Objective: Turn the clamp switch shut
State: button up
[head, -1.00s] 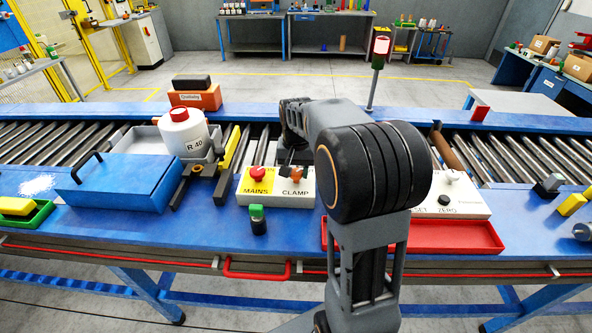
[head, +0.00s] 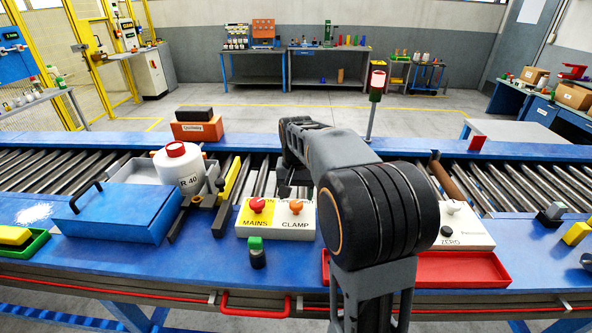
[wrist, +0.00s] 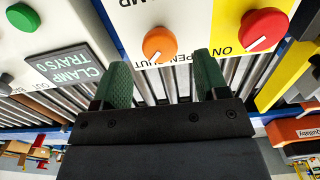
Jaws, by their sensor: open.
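The clamp switch is an orange knob (head: 295,206) on the white half of a box (head: 275,222), above the word CLAMP. In the wrist view the orange knob (wrist: 159,44) is upright on its panel. Its white pointer line slants towards the OPEN and SHUT lettering; I cannot tell which word it marks. My gripper (wrist: 163,76) is open and empty, its two green fingers apart. The knob lies ahead of the gap, apart from the fingertips. In the head view the gripper (head: 291,188) shows only partly, just behind the knob.
The red MAINS knob (head: 258,205) is close beside on yellow. A green-topped black piece (head: 257,252) stands in front. A white R 40 container (head: 181,168) and a blue box (head: 120,213) are left. A red tray (head: 460,268) lies right. Rollers run behind.

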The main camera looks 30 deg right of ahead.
notch_tip(320, 180, up, 10)
jog(key=shift+r, duration=0.15)
dwell(0.7)
jog(key=n, duration=0.1)
send_over(295, 204)
jog(key=shift+t, duration=0.4)
notch_tip(295, 204, down, 4)
jog(key=shift+f, duration=0.25)
jog(key=s+a+f+n+t, duration=0.2)
jog(key=s+a+f, duration=0.1)
jog(key=s, duration=0.5)
jog(key=s+a+f+n+t, duration=0.1)
jog(key=s+a+f+n, duration=0.2)
jog(key=s+a, duration=0.3)
jog(key=shift+s+f+t, duration=0.15)
jog(key=shift+s+t, duration=0.25)
jog(key=shift+s, duration=0.6)
